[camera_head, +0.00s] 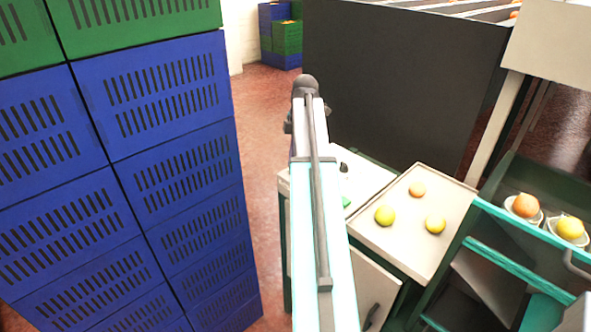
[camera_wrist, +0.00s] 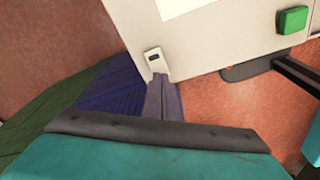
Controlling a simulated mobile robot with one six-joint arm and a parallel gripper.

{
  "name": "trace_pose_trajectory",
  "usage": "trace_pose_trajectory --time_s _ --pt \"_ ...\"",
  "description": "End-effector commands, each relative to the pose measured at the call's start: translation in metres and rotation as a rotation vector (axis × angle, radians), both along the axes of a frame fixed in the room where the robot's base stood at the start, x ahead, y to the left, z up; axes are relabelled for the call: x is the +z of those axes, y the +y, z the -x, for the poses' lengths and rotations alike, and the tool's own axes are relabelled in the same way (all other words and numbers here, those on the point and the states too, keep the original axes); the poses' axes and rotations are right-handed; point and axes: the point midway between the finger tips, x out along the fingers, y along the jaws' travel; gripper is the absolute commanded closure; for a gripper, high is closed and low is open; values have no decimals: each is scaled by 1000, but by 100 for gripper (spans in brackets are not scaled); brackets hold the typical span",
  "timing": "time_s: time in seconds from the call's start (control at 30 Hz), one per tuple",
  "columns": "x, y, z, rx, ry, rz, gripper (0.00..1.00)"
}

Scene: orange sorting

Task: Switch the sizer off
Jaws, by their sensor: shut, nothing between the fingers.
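In the wrist view a small pale plate with a dark rocker or slot (camera_wrist: 153,57), which looks like a switch, sits at the edge of a white panel (camera_wrist: 215,38). My gripper (camera_wrist: 160,80) has its two grey fingers together and empty. Their tips lie at the lower end of the plate; I cannot tell whether they touch it. The switch's on or off position is too small to tell. A green square button (camera_wrist: 292,20) is on the same panel, to the right. In the head view my arm hides the gripper and the switch.
Blue crates (camera_head: 170,95) are stacked high on the left. A large dark machine side (camera_head: 400,85) stands behind. A pale tray (camera_head: 408,250) holds three fruits, and cups with fruit (camera_head: 525,207) stand at the right. Reddish floor (camera_head: 265,130) is open between crates and machine.

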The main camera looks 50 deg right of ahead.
Motion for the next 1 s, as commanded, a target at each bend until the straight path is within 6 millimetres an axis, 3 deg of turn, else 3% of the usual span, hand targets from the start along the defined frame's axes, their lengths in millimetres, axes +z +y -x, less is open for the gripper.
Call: trace_pose_trajectory --time_s 1.0 --pt "-8 0 -1 1 0 0 100"
